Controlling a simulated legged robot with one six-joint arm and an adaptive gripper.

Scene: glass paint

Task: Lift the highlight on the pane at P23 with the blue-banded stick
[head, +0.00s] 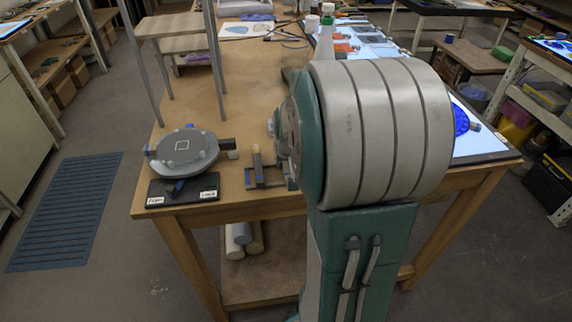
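My gripper does not show; a large grey and teal part of my arm fills the middle and hides much of the table. A small rack (264,184) stands near the table's front edge, with a short upright tan piece and a blue patch at its left end. I cannot tell whether this is the blue-banded stick. A lit panel (490,147) at the right end of the table bears a deep blue round shape (461,121), partly hidden behind my arm. No P23 label or highlight can be read.
A round grey turntable (200,160) with a white square outline stands on the wooden table (232,92) at front left. A black labelled plate (163,187) lies before it. A grey-legged stand (168,25) rises behind. A white bottle (326,42) stands farther back.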

